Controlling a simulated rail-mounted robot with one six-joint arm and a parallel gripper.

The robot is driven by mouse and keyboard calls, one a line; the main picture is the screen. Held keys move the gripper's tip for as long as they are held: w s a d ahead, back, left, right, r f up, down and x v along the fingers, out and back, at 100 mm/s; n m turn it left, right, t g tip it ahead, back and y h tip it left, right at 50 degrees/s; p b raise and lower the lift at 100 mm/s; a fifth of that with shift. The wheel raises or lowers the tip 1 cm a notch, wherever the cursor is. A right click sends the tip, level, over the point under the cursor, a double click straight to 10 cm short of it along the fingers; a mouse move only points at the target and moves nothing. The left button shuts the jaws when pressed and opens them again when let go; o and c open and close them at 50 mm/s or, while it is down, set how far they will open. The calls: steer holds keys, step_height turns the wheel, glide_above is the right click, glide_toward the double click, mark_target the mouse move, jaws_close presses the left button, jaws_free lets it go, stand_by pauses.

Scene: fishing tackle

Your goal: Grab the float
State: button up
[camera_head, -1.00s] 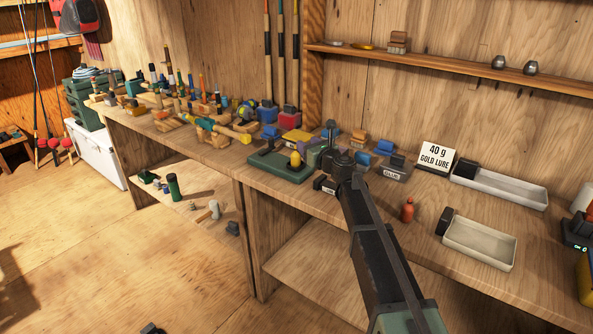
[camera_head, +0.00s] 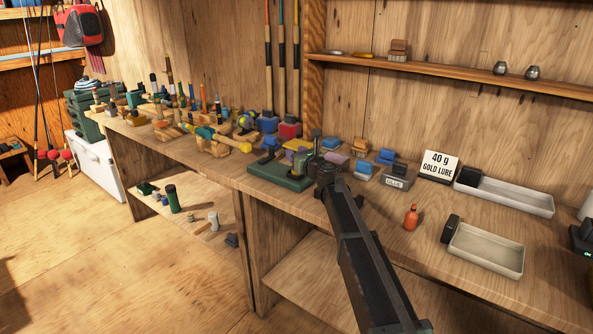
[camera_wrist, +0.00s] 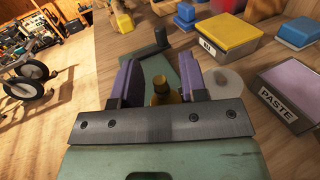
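The fingers are apart, with a gap at least on the left side; contact on the right is unclear. The bar of my gripper hides the near part of the float.
A black crank-like handle (camera_wrist: 153,45) rises from the board. Labelled boxes, including a paste box (camera_wrist: 285,92) and a yellow-lidded box (camera_wrist: 228,34), stand to the right. Rod-building clutter fills the bench's left.

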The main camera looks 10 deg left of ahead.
jaws_close()
steer(key=shift+r, duration=0.1)
